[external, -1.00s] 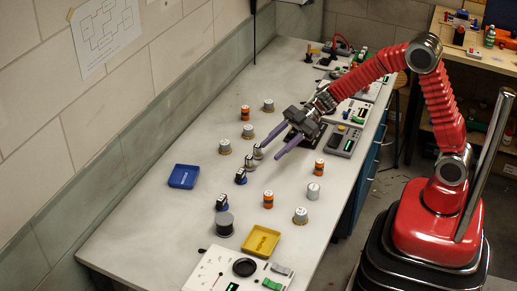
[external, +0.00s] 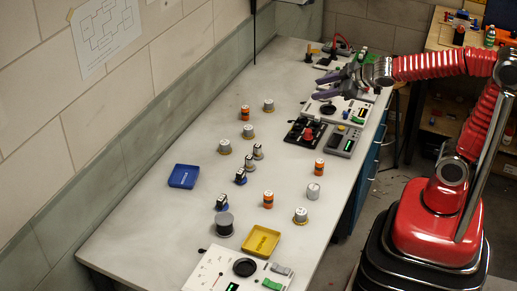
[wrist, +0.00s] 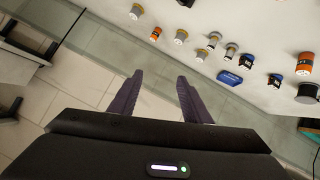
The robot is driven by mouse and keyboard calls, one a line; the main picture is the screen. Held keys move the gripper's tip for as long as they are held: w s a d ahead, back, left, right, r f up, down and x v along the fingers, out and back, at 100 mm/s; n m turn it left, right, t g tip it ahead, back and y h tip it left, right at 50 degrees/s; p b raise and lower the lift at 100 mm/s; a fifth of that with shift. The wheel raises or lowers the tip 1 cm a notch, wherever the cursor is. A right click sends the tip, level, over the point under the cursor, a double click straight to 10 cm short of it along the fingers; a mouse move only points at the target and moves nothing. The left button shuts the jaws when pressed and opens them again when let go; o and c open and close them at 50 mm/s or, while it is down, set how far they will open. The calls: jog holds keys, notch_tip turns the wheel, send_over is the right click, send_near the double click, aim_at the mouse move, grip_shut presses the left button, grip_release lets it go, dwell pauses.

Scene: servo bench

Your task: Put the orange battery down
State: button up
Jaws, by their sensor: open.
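Three orange battery-like cylinders stand upright on the bench in the external view. One orange battery (external: 245,113) is toward the back, another orange battery (external: 319,167) is near the right edge, and a third orange battery (external: 268,199) is nearer the front. I cannot tell which one the task means. My gripper (external: 317,88) is raised near the far right of the bench, with its purple fingers apart and nothing between them. In the wrist view my gripper (wrist: 160,76) is also open and empty, clear of the batteries, and an orange battery (wrist: 156,34) shows beyond the fingers.
A blue tray (external: 173,181) lies at left and a yellow tray (external: 261,240) at the front. Several grey and blue-based parts stand between. A black plate with a red part (external: 308,133) and a grey meter (external: 342,140) lie at the right edge. Bare bench surrounds the cylinders.

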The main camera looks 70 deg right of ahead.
jog(key=s+a+f+m+g+y, duration=0.1)
jog(key=s+a+f+g, duration=0.1)
jog(key=s, duration=0.9)
jog(key=s+a+f+m+g, duration=0.2)
jog(key=s+f+g, duration=0.1)
jog(key=s, duration=0.8)
jog(key=shift+s+a+f+g+y, duration=0.25)
jog(key=shift+f+g+y, duration=0.15)
jog(key=shift+f, duration=0.2)
jog(key=shift+o, duration=0.4)
jog(key=shift+w, duration=0.1)
jog(key=w+d+f+m+t+h, duration=0.1)
jog(key=w+d+t, duration=0.15)
jog(key=w, duration=1.05)
jog(key=w+d+t, duration=0.2)
jog(key=w+d, duration=0.2)
jog(key=w, duration=0.8)
jog(key=w+d+f+t, duration=0.1)
jog(key=w+d+f, duration=0.2)
jog(key=w, duration=0.6)
jog(key=w+d+f+t, duration=0.2)
jog(key=w+d+f, duration=0.1)
jog(key=w+f, duration=0.5)
jog(key=shift+w, duration=0.75)
